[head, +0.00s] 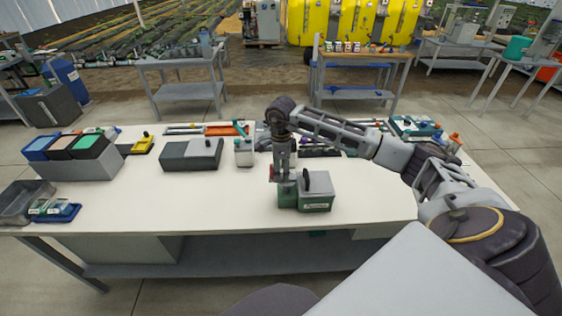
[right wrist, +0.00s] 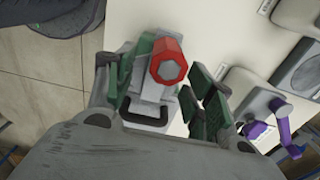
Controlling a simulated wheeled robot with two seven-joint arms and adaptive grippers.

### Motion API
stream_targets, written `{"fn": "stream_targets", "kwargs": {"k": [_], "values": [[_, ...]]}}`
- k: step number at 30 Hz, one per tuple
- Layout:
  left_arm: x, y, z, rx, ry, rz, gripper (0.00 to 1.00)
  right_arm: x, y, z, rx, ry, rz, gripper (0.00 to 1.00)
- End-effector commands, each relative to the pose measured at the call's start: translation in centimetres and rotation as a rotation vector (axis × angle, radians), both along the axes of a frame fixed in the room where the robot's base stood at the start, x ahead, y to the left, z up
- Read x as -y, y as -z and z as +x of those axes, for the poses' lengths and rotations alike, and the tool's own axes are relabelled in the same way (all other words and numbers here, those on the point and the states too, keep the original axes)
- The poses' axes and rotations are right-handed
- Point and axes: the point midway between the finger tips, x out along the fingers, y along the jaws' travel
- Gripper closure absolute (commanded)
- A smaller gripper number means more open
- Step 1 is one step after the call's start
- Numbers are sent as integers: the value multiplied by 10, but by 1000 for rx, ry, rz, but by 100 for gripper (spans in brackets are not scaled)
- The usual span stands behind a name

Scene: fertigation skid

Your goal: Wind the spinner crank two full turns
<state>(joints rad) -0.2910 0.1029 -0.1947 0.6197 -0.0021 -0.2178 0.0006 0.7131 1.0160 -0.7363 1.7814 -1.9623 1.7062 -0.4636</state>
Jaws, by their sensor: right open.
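A grey and green box-shaped unit (head: 317,190) with a pale label stands near the front middle of the white table. A red faceted knob (right wrist: 168,62), which looks like the spinner crank's grip, shows above this unit in the right wrist view. A black loop handle (right wrist: 145,116) sits beside it. My right gripper (head: 284,176) points down at the unit's left side. It is open, its green-padded fingers on either side of the knob in the wrist view; contact cannot be told. The crank's arm is mostly hidden. My left gripper is out of view.
Behind the unit is a purple crank-like part (right wrist: 288,138) on a grey fixture.

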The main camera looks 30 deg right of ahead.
Motion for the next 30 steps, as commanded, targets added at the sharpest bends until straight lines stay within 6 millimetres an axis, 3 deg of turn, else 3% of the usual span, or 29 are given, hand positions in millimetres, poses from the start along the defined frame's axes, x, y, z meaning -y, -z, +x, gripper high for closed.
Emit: {"fn": "stream_targets", "kwargs": {"k": [10, 23, 30], "values": [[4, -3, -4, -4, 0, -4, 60, 0, 34, 0, -1, -1, -1, 46], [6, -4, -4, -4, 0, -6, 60, 0, 41, 0, 0, -1, 0, 46], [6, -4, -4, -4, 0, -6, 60, 0, 41, 0, 0, 0, 0, 73]]}}
